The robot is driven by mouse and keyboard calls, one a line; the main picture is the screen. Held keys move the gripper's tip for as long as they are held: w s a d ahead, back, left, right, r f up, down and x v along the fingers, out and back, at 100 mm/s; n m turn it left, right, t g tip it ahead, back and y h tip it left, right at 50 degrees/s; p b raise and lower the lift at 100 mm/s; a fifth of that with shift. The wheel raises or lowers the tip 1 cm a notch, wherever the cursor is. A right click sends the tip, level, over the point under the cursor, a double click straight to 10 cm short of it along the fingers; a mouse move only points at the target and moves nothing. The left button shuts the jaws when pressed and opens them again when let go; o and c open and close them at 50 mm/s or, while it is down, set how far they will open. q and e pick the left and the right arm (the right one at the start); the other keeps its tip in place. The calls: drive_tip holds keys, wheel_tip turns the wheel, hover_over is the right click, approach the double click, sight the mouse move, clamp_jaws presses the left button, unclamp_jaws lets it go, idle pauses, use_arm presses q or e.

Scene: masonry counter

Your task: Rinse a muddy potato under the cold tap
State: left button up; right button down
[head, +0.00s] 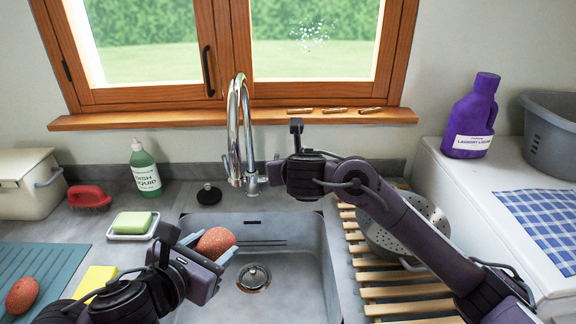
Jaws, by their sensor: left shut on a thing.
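A reddish-brown potato (215,243) is held in my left gripper (208,252), which is shut on it over the left part of the sink (305,265). The potato is a little below and left of the spout end of the chrome tap (234,160). I see no clear water stream, and cannot tell how much mud is on the potato. My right arm reaches in from the right, and my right gripper (270,172) is close beside the tap's base and handle. Its fingers are mostly hidden behind its wrist, so I cannot tell whether they touch the handle.
A second potato (22,295) lies on the teal mat (45,265). Green dish liquid (145,170), a soap dish (132,229), a red brush (88,197) and a yellow sponge (95,281) stand left. A colander (420,212) sits on the wooden rack (400,292), under my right arm.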

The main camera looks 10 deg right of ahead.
use_arm(q)
drive_tip(key=shift+r, duration=0.15)
drive_tip(key=s+a+r+p, duration=0.2)
drive_tip(key=s+r+p, duration=0.1)
drive_tip(key=s, duration=0.1)
drive_tip(key=shift+s+a+r, duration=0.2)
drive_tip(key=shift+a+r, duration=0.15)
drive_tip(key=shift+r, duration=0.05)
idle(1.1)
